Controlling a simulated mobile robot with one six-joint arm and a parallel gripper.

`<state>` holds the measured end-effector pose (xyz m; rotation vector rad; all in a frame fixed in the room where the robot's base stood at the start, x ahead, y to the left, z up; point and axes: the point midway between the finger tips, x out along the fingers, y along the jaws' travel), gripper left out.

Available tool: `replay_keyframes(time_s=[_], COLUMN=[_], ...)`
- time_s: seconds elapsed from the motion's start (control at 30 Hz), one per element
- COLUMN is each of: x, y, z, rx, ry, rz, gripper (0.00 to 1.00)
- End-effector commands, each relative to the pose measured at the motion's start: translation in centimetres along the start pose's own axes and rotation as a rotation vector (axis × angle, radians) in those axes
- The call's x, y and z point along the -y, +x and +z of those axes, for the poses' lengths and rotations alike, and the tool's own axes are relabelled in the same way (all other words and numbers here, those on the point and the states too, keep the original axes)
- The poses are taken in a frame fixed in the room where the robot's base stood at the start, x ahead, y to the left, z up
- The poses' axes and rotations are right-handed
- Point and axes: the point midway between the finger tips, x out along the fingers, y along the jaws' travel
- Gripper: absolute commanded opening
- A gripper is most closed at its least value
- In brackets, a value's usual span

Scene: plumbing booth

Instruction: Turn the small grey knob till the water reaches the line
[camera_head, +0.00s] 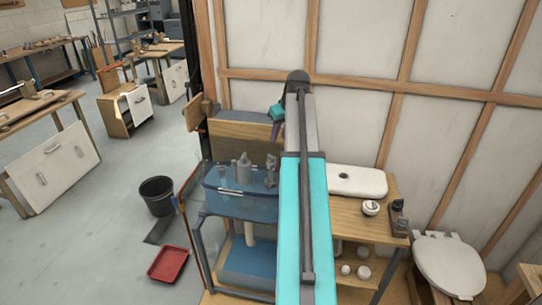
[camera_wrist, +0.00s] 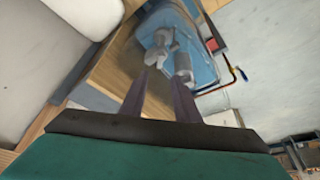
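A clear blue tank (camera_head: 225,205) stands on the wooden bench, with grey upright fittings (camera_head: 244,168) in it. Another grey fitting (camera_head: 271,168) stands at its right end. In the wrist view the tank (camera_wrist: 200,68) is at the top, with a pale grey fitting (camera_wrist: 160,42) and a grey cylinder (camera_wrist: 183,65) in it. I cannot tell which part is the small grey knob, and no water line can be made out. My gripper (camera_wrist: 162,77) shows two dark fingers spread apart with nothing seen between them. They point towards the fittings; contact cannot be judged.
A white tank lid (camera_head: 357,181) lies on the bench right of my arm, near a small white round part (camera_head: 370,208). A black bucket (camera_head: 157,195) and red tray (camera_head: 168,264) are on the floor. A panelled wall closes the back.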

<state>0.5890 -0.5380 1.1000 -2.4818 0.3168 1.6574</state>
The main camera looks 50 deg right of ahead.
Motion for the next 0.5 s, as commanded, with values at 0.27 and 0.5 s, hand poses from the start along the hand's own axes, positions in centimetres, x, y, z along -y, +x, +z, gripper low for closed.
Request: replay_keyframes(time_s=[0.27, 0.5], x=[0.2, 0.2], y=[2.0, 4.5], z=[-0.1, -0.1], rx=[0.002, 0.002], ry=[-0.002, -0.003], rz=[-0.002, -0.002], gripper=[0.29, 0.29])
